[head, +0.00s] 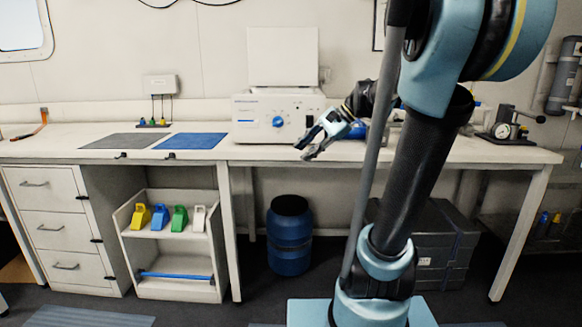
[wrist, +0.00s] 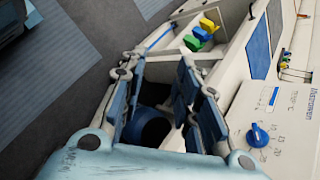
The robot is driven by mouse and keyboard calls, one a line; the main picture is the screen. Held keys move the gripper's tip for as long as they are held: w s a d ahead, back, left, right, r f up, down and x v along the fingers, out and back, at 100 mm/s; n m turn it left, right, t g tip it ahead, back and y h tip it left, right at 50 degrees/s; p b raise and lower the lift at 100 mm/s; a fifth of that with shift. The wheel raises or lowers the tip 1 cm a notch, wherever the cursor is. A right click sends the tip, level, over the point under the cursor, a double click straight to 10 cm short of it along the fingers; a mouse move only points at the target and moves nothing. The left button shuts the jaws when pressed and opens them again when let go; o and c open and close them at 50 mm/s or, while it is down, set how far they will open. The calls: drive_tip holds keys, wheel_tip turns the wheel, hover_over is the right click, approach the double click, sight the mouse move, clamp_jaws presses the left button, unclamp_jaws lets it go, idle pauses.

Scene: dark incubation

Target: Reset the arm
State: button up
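My arm rises from its base in the head view and reaches over to the bench. My gripper (head: 312,140) is in front of the white incubator (head: 276,118), near the bench's front edge. The wrist view shows my gripper (wrist: 161,78) with its two blue-padded fingers spread apart and nothing between them. The blue knob (wrist: 257,135) of the incubator lies to the right of the fingers there. I cannot tell whether the gripper touches the bench or the incubator.
The bench (head: 345,153) carries a grey mat (head: 118,141) and a blue mat (head: 190,141). A white cart (head: 170,262) with several coloured holders stands below. A blue drum (head: 289,238) and grey cases (head: 440,245) are under the bench. The floor in front is mostly clear.

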drive_tip(key=s+d+f+n+h, duration=0.4)
drive_tip(key=s+d+f, duration=0.3)
drive_tip(key=s+f, duration=0.2)
drive_tip(key=s+d+f+n+t+h, duration=0.1)
drive_tip(key=s+d+f+n+h, duration=0.4)
drive_tip(key=f, duration=0.7)
drive_tip(key=s+d, duration=0.2)
drive_tip(key=s, duration=0.2)
drive_tip(key=shift+f, duration=0.25)
drive_tip(key=shift+w+f, duration=0.2)
drive_tip(key=shift+w, duration=0.2)
